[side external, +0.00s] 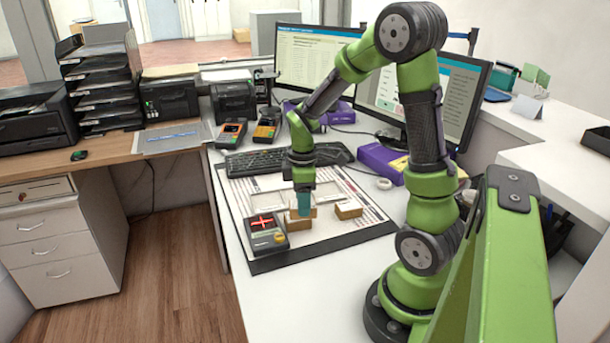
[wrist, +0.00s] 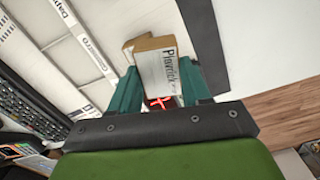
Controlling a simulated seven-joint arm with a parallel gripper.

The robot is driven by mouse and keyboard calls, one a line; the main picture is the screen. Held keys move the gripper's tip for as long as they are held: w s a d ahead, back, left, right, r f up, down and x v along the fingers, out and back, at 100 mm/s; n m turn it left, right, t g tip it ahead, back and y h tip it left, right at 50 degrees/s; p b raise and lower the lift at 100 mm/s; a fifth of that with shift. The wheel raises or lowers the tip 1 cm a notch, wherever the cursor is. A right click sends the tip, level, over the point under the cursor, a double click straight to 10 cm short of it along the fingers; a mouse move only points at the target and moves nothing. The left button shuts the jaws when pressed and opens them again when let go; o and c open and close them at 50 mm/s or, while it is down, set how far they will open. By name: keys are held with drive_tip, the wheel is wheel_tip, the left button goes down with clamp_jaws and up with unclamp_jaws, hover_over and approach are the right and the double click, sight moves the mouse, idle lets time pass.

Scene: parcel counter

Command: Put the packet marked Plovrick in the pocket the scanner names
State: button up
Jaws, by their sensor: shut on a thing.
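The packet marked Plovrick (wrist: 158,66) is brown with a white label and sits between my teal fingers in the wrist view. My gripper (wrist: 160,88) is shut on it; the gripper also shows in the side view (side external: 304,203), pointing down low over the mat. The packet (side external: 300,222) shows there below the fingertips; whether it touches the mat is unclear. The scanner (side external: 267,236), dark with a lit red mark, lies just left of it. The red mark (wrist: 158,102) also shows between my fingers; I cannot read a pocket name. White-framed pockets (side external: 268,198) lie behind the gripper.
Another brown packet (side external: 348,210) lies right of my gripper on the mat (side external: 300,256). A keyboard (side external: 285,160) and purple boxes (side external: 380,160) stand behind. Pocket labels show at left in the wrist view, partly cut off. The mat's front strip is clear.

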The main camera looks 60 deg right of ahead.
drive_tip(key=shift+w+f+n, duration=0.15)
drive_tip(key=shift+n, duration=0.85)
drive_tip(key=shift+w+d, duration=0.25)
drive_tip(key=shift+w, duration=0.1)
drive_tip(key=w+d, duration=0.2)
drive_tip(key=w, duration=0.2)
drive_tip(key=w+d+f, duration=0.1)
drive_tip(key=w+d, duration=0.1)
drive_tip(key=w, duration=0.3)
drive_tip(key=w+d, duration=0.2)
drive_tip(key=w, duration=0.2)
drive_tip(key=shift+w+d+f, duration=0.2)
drive_tip(key=shift+w+d, duration=0.05)
drive_tip(key=shift+w+d+f, duration=0.1)
drive_tip(key=shift+w+f, duration=0.05)
drive_tip(key=shift+w, duration=0.05)
drive_tip(key=shift+f, duration=1.65)
drive_tip(key=shift+f, duration=0.15)
drive_tip(key=o, duration=1.1)
drive_tip(key=shift+s, duration=0.1)
